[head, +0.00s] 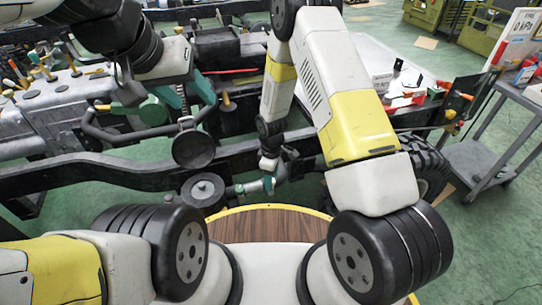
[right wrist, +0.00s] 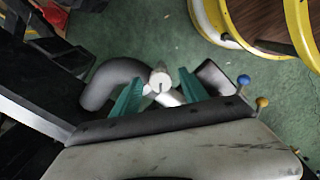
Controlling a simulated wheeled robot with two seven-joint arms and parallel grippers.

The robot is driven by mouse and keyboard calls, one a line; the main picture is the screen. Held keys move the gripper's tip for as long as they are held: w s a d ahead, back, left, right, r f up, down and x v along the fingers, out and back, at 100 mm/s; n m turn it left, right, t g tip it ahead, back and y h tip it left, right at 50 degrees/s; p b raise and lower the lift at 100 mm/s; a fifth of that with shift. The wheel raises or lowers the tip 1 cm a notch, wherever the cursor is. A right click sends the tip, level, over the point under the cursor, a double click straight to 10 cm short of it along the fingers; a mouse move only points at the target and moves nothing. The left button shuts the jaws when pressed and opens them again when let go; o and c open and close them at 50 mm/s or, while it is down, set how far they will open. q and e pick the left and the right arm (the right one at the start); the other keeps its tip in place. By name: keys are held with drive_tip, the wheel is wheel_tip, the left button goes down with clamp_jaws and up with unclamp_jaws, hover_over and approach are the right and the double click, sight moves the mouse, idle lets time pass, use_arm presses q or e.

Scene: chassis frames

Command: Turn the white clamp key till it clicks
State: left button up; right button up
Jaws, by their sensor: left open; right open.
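The white clamp key (right wrist: 160,80) shows in the right wrist view as a small pale knob with a dark slot, beside a curved dark pipe (right wrist: 110,82). My right gripper (right wrist: 160,92) is open, with one teal finger on each side of the key. I cannot tell whether either finger touches it. In the head view my right gripper (head: 268,184) points down beside the chassis frame, and the key cannot be made out there. My left gripper (head: 178,98) is open and empty-looking, with its teal fingers apart above the chassis at the left.
The dark chassis rail (head: 100,172) runs across the head view. A round dark disc (head: 203,190) stands near my right gripper. A tire (head: 425,165) and a grey cart (head: 480,160) are at the right. Blue (right wrist: 243,80) and yellow (right wrist: 262,102) knobs show in the wrist view.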

clamp_jaws()
drive_tip(key=shift+m, duration=0.5)
drive_tip(key=m, duration=0.4)
drive_tip(key=shift+m, duration=0.4)
drive_tip(key=m, duration=0.5)
drive_tip(key=shift+s+a+m, duration=0.1)
drive_tip(key=shift+m, duration=0.3)
unclamp_jaws()
